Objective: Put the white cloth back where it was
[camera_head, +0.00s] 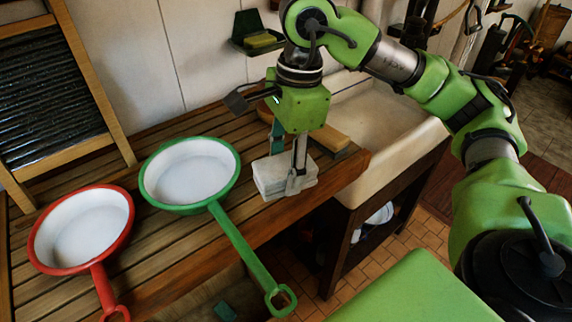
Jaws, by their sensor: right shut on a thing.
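The white cloth (270,178) looks like a folded, pale grey-white stack on the wooden slatted counter, near its right front edge. My right gripper (296,182) points down at the cloth from above and is shut on it at its right side. The cloth's underside is hidden, so I cannot tell whether it rests on the counter or is just above it. My left gripper does not show.
A green-rimmed pan (190,172) and a red-rimmed pan (82,232) lie left of the cloth, handles toward the front edge. A wooden-backed brush (330,138) lies behind the gripper. A washboard (55,95) leans at left. A stone sink (385,130) stands right.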

